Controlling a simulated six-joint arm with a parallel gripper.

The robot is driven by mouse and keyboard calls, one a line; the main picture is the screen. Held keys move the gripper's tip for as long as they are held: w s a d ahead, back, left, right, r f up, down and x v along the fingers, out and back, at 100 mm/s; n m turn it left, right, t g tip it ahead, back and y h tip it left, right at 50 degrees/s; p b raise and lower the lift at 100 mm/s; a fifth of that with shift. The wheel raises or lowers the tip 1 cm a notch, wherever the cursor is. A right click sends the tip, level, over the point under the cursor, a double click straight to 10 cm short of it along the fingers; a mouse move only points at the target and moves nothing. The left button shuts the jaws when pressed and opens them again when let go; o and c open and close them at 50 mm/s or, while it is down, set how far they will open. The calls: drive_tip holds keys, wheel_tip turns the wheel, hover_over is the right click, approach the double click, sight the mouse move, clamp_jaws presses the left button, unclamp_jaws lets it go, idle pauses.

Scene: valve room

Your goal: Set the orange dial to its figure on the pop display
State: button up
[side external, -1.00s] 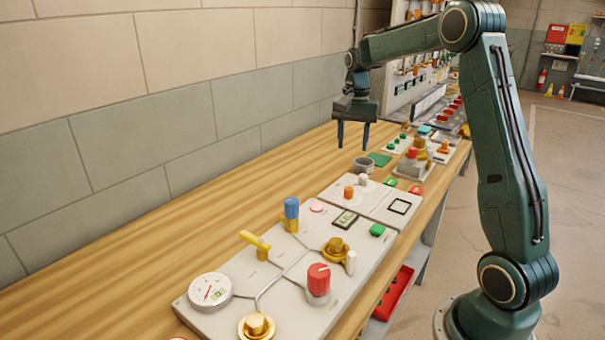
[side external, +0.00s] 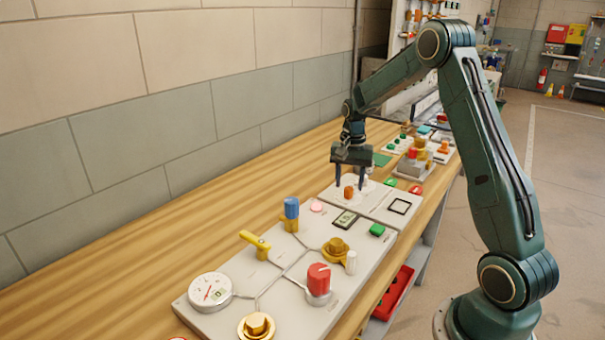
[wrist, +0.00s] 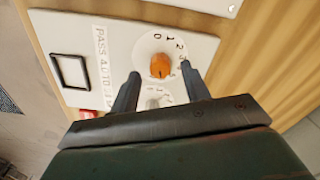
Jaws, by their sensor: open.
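The orange dial (side external: 349,193) stands on a white panel (side external: 375,209). In the wrist view the orange dial (wrist: 160,66) sits on a round white scale whose figures include 0, 1 and 2; where its pointer stands is too small to read surely. My gripper (side external: 350,190) is open above the panel, its fingers on either side of the dial in the picture. In the wrist view my gripper (wrist: 160,74) also frames the dial; I see no contact. A small dark-framed display (side external: 345,219) lies near the panel's front end; its figure is not readable.
A pale knob (wrist: 154,98) is close to the dial. A nearer panel holds a red knob (side external: 319,279), a yellow lever (side external: 256,242), a blue-topped knob (side external: 291,210) and a gauge (side external: 210,291). Bare wood (side external: 190,240) lies left.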

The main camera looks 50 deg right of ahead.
drive_tip(key=shift+f, duration=0.75)
drive_tip(key=c, duration=1)
drive_tip(key=shift+n, duration=0.3)
drive_tip(key=n, duration=0.5)
drive_tip(key=shift+n, duration=0.4)
drive_tip(key=n, duration=0.5)
drive_tip(key=shift+n, duration=0.3)
